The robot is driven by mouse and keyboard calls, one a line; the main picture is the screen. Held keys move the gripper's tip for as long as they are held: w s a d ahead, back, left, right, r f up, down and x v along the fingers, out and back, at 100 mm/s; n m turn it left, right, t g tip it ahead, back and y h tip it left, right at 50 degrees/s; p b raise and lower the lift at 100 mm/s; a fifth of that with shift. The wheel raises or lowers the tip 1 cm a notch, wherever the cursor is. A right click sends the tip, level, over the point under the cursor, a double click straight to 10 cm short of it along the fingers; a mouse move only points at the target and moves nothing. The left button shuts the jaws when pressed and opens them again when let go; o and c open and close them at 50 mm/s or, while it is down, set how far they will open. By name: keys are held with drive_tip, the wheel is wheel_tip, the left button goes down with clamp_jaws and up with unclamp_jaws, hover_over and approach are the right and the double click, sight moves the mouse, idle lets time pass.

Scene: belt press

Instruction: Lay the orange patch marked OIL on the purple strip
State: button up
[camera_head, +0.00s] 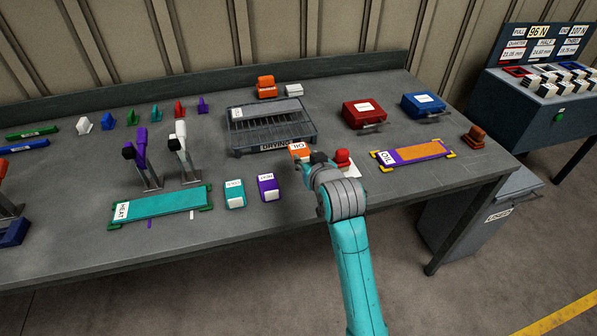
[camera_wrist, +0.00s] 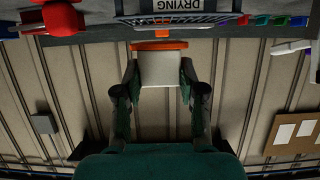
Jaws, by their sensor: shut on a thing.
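The orange patch marked OIL (camera_head: 299,149) is a small block with a white label, at the front of the drying rack. My gripper (camera_head: 305,161) is shut on it. In the wrist view, the block (camera_wrist: 162,70) shows a pale face and an orange edge between the two fingers (camera_wrist: 159,88). The purple strip (camera_head: 440,150) lies flat to the right of my gripper, between yellow end pieces. It has a white OIL label at its left end and an orange area along its middle. The patch is apart from the strip.
A red knob (camera_head: 342,157) stands close beside my gripper, between it and the strip. The drying rack (camera_head: 238,142) is just behind. Red (camera_head: 364,113) and blue (camera_head: 424,104) cases stand behind the strip.

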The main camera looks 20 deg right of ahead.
sight(307, 194)
wheel_tip(307, 194, down, 10)
drive_tip(key=shift+r, duration=0.15)
idle(0.4)
drive_tip(key=o, duration=1.1)
drive_tip(key=v, duration=1.2)
